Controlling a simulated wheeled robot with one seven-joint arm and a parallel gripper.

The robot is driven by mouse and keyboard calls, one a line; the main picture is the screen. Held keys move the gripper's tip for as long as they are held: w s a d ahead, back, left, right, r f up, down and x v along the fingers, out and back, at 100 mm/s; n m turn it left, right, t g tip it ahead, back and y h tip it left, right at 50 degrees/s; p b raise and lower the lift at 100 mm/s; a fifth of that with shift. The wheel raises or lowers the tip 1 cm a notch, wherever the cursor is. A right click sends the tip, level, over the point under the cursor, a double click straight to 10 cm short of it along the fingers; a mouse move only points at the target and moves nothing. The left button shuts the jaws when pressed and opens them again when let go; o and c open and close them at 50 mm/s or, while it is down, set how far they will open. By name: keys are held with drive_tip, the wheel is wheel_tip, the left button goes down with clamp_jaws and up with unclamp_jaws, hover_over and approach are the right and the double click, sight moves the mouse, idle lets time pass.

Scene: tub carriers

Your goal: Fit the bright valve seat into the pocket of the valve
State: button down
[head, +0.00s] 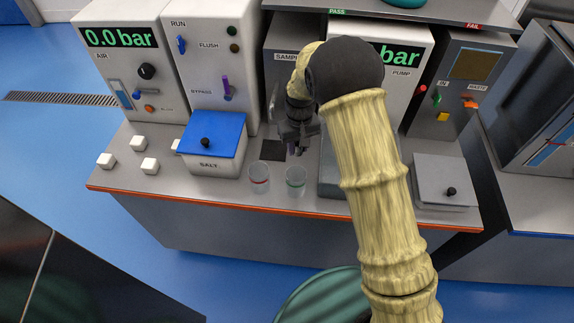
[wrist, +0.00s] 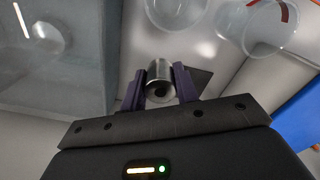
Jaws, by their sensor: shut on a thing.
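My gripper (wrist: 160,84) is shut on a bright metal cylinder with a dark hole in its end, which looks like the valve seat (wrist: 160,74). It sits between the two purple fingers in the wrist view. In the head view my gripper (head: 296,148) is over the bench, behind the clear cups, and the held part cannot be made out there. I cannot identify the valve or its pocket in either view. My arm covers part of the bench to the right of the gripper.
Two clear cups, one red-banded (head: 259,182) and one green-banded (head: 295,184), stand near the front edge. A dark square (head: 272,148) lies close to the gripper. A blue-lidded salt box (head: 213,160) stands left, a grey box (head: 330,180) right. Instrument panels line the back.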

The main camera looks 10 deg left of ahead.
sight(298, 155)
wheel_tip(298, 155, down, 5)
drive_tip(key=shift+w+d+r+p, duration=0.1)
drive_tip(key=shift+r+p, duration=0.05)
drive_tip(key=shift+p, duration=0.25)
drive_tip(key=shift+w+f, duration=0.1)
drive_tip(key=shift+f, duration=0.25)
drive_tip(key=shift+f, duration=0.1)
drive_tip(key=shift+f+p, duration=0.4)
drive_tip(key=shift+f, duration=1.35)
drive_tip(key=shift+f, duration=0.2)
drive_tip(key=c, duration=1.1)
unclamp_jaws()
drive_tip(key=shift+o, duration=0.2)
